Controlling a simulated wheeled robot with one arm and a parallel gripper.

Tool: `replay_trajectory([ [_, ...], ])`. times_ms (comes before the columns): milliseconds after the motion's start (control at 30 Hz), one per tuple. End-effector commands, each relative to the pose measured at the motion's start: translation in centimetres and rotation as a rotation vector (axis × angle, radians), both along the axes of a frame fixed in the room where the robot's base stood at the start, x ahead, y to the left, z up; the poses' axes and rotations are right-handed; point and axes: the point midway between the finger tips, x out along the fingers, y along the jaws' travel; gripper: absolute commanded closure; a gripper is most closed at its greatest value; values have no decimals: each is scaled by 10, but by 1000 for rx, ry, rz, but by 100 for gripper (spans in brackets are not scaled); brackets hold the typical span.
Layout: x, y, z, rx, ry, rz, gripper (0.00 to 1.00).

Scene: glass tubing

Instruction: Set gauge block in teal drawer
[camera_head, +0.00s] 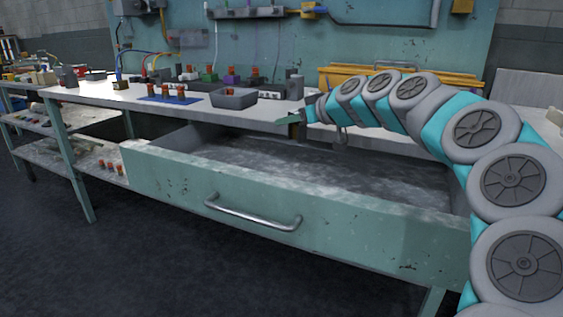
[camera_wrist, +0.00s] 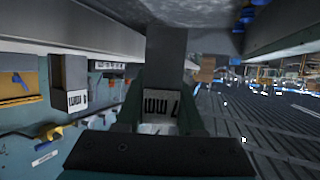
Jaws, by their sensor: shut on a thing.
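The teal drawer (camera_head: 225,192) is pulled out from under the bench, and its grey inside looks empty. My gripper (camera_head: 292,117) is at the bench's front edge, near the drawer's back part. In the wrist view my gripper (camera_wrist: 160,110) is shut on a dark grey gauge block (camera_wrist: 166,60) with a white label bearing black marks. The held block is hard to make out in the head view. A similar grey block (camera_wrist: 72,72) with a label shows at the left of the wrist view, apart from my gripper.
The bench top (camera_head: 110,93) carries a grey tray (camera_head: 234,99), a blue mat (camera_head: 170,99) with orange-topped pieces, and several small parts. A metal handle (camera_head: 252,214) sticks out from the drawer front. Shelves stand at the left. The drawer's inside has free room.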

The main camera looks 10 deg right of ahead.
Motion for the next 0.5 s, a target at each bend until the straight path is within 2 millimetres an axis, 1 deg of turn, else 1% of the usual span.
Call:
replay_trajectory([
  [100,-1,1,-30,3,8,4,100],
  [200,-2,2,-53,3,9,6,100],
  [400,-1,2,-89,2,7,4,100],
  [500,-1,2,-102,2,6,3,100],
])
